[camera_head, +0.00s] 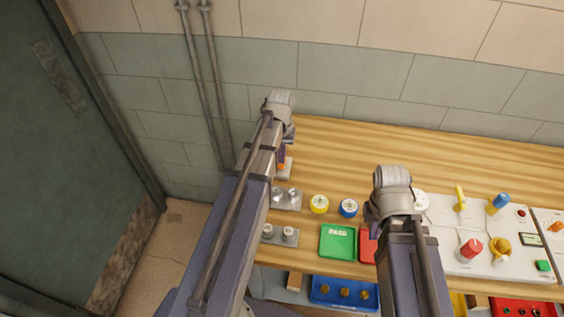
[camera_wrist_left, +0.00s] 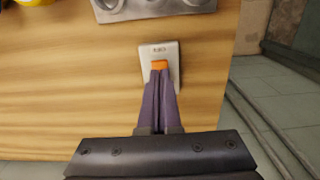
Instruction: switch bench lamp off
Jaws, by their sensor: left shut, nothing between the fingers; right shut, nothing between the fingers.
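A small pale switch plate (camera_wrist_left: 172,60) with an orange rocker (camera_wrist_left: 159,65) and small dark lettering lies on the wooden bench. I cannot tell which way the rocker is tipped. My left gripper (camera_wrist_left: 158,78) is shut and empty, its purple fingertips at the near edge of the orange rocker. In the head view, the orange part (camera_head: 281,161) and plate (camera_head: 288,169) show partly behind my left arm, by the purple fingers (camera_head: 287,147). The right arm reaches over the bench, its fingers hidden below the wrist. No lamp is in view.
Grey plates with round metal knobs (camera_head: 287,198), yellow (camera_head: 319,204) and blue (camera_head: 348,208) round pieces and a green tray (camera_head: 338,242) stand nearby. A white control panel (camera_head: 485,235) is at the right. The bench top (camera_head: 345,150) behind is clear.

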